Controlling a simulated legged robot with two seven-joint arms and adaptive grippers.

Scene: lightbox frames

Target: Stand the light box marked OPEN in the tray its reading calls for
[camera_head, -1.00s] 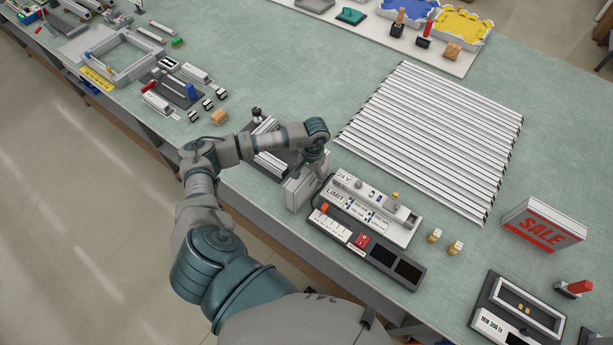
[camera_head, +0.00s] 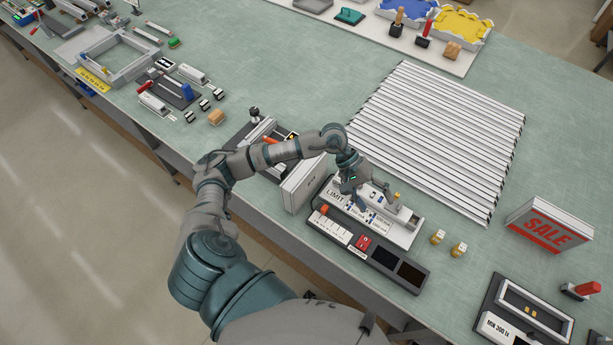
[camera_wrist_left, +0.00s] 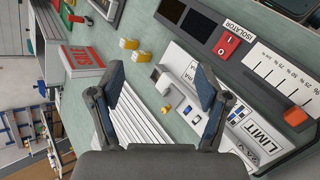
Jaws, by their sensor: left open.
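My left gripper (camera_head: 352,188) is open and empty, above the white panel marked LIMIT (camera_head: 372,222). In the left wrist view its two fingers (camera_wrist_left: 160,88) are spread, with the LIMIT panel (camera_wrist_left: 245,125) beyond the right one. A pale box (camera_head: 303,184) stands upright at the left end of that panel, apart from the gripper; no lettering shows on it. A second light box, marked SALE in red (camera_head: 548,225), stands at the right and shows in the left wrist view (camera_wrist_left: 82,60). No OPEN marking is readable.
A dark control strip (camera_head: 395,268) with a red isolator switch (camera_head: 363,242) runs before the LIMIT panel. Two small yellow-topped pieces (camera_head: 438,237) stand to its right. A slatted white panel (camera_head: 440,140) lies behind. A grey frame (camera_head: 122,58) is at far left.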

